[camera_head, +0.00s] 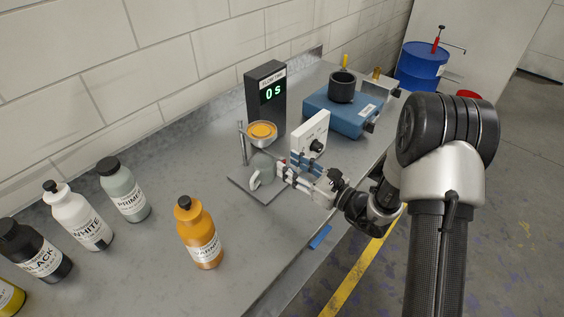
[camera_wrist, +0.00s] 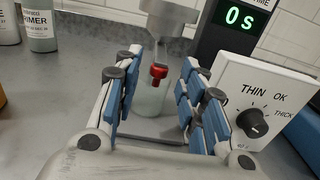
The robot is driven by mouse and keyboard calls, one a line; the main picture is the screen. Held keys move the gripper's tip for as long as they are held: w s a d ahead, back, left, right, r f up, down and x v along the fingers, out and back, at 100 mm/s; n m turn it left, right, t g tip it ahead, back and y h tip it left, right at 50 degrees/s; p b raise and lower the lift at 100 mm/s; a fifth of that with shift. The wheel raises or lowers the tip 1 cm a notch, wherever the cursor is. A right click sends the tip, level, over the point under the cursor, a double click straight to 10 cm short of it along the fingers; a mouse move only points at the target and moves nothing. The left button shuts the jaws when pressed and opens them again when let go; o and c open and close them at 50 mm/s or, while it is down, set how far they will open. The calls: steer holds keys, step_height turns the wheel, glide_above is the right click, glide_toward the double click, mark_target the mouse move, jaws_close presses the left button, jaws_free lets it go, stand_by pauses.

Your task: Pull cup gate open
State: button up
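The flow cup (camera_head: 262,131) holds orange paint on a stand with a metal post (camera_head: 241,143). In the wrist view the cup's grey underside (camera_wrist: 168,14) is at the top. The cup gate, with a red knob (camera_wrist: 158,71), hangs below it. My gripper (camera_wrist: 160,65) is open, its blue-padded fingers on either side of the red knob with gaps showing. In the head view my gripper (camera_head: 282,170) reaches in from the right, low beside the stand. A pale clear container (camera_wrist: 150,98) stands under the cup, partly behind the knob.
The timer (camera_head: 266,97) behind the cup reads 0 s. A white THIN/OK/THICK dial panel (camera_head: 310,136) stands close to my gripper's right. A blue machine (camera_head: 345,111) is farther right. An orange bottle (camera_head: 200,235) and several other bottles stand left on the grey bench.

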mark_target(282, 158)
steer(key=shift+x, duration=1.95)
steer(key=shift+c, duration=0.4)
jaws_close()
